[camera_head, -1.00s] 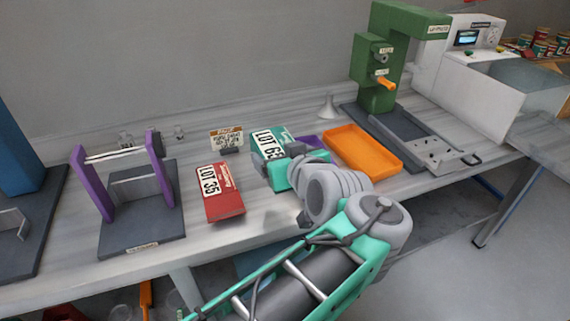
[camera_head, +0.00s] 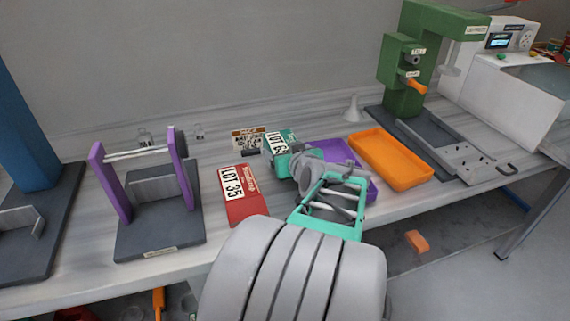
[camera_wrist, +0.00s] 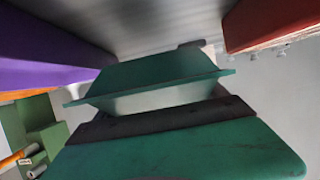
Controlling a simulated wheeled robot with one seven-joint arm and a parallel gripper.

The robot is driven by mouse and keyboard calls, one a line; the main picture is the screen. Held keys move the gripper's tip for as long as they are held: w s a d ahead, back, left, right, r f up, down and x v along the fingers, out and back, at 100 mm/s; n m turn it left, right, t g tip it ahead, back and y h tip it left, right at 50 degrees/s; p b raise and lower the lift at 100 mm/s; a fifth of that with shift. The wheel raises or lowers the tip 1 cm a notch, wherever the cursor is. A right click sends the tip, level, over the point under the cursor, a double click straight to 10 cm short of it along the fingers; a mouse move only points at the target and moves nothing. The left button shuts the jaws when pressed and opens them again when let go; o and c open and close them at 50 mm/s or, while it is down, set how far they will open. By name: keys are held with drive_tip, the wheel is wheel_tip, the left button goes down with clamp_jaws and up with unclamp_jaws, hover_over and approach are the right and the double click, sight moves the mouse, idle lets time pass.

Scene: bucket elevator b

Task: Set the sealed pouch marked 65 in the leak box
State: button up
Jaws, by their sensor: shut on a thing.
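The teal pouch (camera_head: 278,141), with a white label reading LOT and a number partly covered, is at the middle of the bench in the head view. My gripper (camera_head: 284,163) is shut on it at its near side, and my wrist hides part of it. I cannot tell whether the pouch is clear of the bench.
A red LOT 35 pouch (camera_head: 243,196) lies to the left. A purple tray (camera_head: 340,152) and an orange tray (camera_head: 395,160) lie to the right. A green press (camera_head: 405,75) stands behind. A purple-posted stand (camera_head: 160,215) is at left. A small sign (camera_head: 248,141) stands behind.

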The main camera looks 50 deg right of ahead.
drive_tip(key=shift+w+d+f, duration=0.1)
drive_tip(key=shift+w+f, duration=0.05)
drive_tip(key=shift+f, duration=0.75)
drive_tip(key=shift+w+d+f, duration=0.1)
drive_tip(key=shift+f, duration=0.8)
drive_tip(key=shift+b, duration=0.3)
drive_tip(key=shift+f, duration=0.2)
drive_tip(key=o, duration=0.7)
drive_tip(key=shift+o, duration=0.2)
